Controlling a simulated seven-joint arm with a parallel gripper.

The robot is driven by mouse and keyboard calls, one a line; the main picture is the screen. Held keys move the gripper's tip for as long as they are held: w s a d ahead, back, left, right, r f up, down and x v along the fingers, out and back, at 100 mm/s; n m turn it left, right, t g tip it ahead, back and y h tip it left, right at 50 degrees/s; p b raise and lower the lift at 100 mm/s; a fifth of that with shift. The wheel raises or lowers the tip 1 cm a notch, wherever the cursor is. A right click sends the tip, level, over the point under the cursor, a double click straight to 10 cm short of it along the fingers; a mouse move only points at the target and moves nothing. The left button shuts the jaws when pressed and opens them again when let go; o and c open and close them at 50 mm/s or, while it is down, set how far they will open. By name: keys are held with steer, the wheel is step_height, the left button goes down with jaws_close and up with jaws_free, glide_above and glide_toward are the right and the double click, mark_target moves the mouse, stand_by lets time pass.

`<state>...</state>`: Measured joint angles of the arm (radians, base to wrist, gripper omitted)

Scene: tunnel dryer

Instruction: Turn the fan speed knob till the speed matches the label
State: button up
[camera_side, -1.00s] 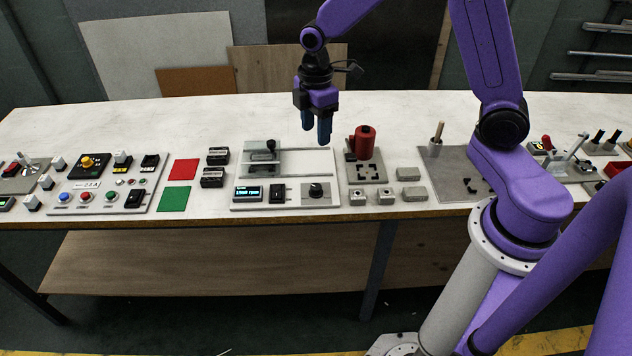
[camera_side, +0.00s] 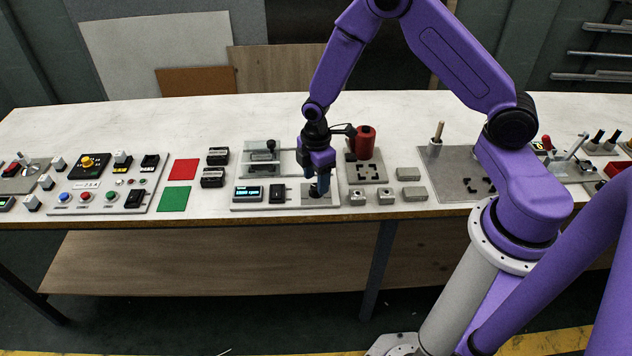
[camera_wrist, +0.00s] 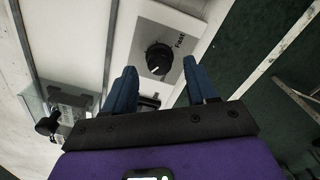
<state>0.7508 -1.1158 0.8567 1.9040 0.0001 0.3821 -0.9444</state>
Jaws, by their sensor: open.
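The fan speed knob (camera_wrist: 159,59) is black and round with a light pointer mark. It sits on a grey plate (camera_wrist: 178,22) with the word "Fast" beside it in the wrist view. My gripper (camera_side: 320,190) is low over this plate in the side view and hides most of the knob. In the wrist view my gripper (camera_wrist: 160,85) has its two blue fingers apart, with the knob showing between and beyond the tips. I cannot tell whether a finger touches it. A lit display (camera_side: 249,193) stands at the panel's left; its text is too small to read surely.
A black switch (camera_side: 278,193) stands between display and knob. Behind is a clear cover with a black handle (camera_side: 270,146). A red cylinder (camera_side: 364,142) stands right of my gripper, and grey blocks (camera_side: 386,198) lie right of the panel. The table's back is free.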

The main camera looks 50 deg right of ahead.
steer(key=shift+f, duration=1)
steer(key=c, duration=1.1)
steer(key=shift+o, duration=0.2)
steer(key=shift+m, duration=0.4)
steer(key=m, duration=0.4)
steer(key=shift+m, duration=2.9)
